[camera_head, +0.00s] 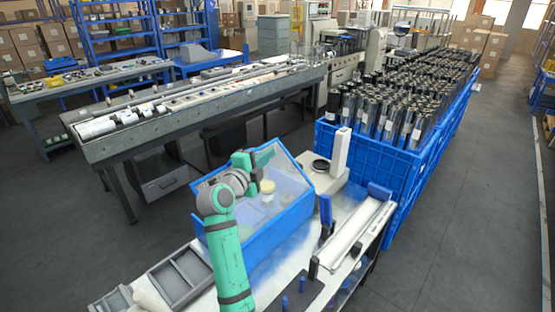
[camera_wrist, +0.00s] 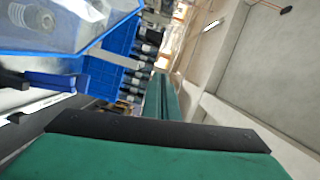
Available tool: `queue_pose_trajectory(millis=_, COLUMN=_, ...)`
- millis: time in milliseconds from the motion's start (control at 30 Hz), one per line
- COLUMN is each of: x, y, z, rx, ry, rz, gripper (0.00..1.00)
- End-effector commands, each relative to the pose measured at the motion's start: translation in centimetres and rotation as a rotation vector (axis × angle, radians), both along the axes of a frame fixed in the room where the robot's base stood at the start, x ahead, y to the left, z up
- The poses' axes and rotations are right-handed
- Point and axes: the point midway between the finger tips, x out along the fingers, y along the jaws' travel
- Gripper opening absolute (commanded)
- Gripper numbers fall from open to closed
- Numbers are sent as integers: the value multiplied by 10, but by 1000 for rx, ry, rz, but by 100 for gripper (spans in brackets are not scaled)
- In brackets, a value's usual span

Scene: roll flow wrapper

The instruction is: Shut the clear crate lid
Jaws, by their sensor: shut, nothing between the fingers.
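The blue crate (camera_head: 272,240) stands on the white bench in the head view, and its near wall faces me. Its clear lid (camera_head: 293,172), a see-through panel with a blue edge, slants at the crate's top; its exact angle is hard to tell. A pale round jar (camera_head: 267,187) shows within the crate's outline. My gripper (camera_head: 252,186) is at the left part of the crate, below the green wrist, small and partly hidden by my arm. It is shut and empty; I cannot tell whether it touches the lid. The wrist view shows a clear, blue-edged part (camera_wrist: 62,22) at upper left.
A grey divided tray (camera_head: 180,272) lies left of my arm. A white roll holder (camera_head: 355,235) and blue posts stand right of the crate. Large blue bins (camera_head: 368,165) of dark rolls stand behind to the right. Open floor (camera_head: 460,225) lies far right.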

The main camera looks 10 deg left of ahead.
Motion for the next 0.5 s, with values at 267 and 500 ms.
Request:
queue_pose_trajectory(millis=267, x=4, y=9, z=-1, rx=-28, ry=16, rz=1, gripper=0)
queue_pose_trajectory(millis=500, x=4, y=9, z=-1, rx=-27, ry=15, rz=1, gripper=0)
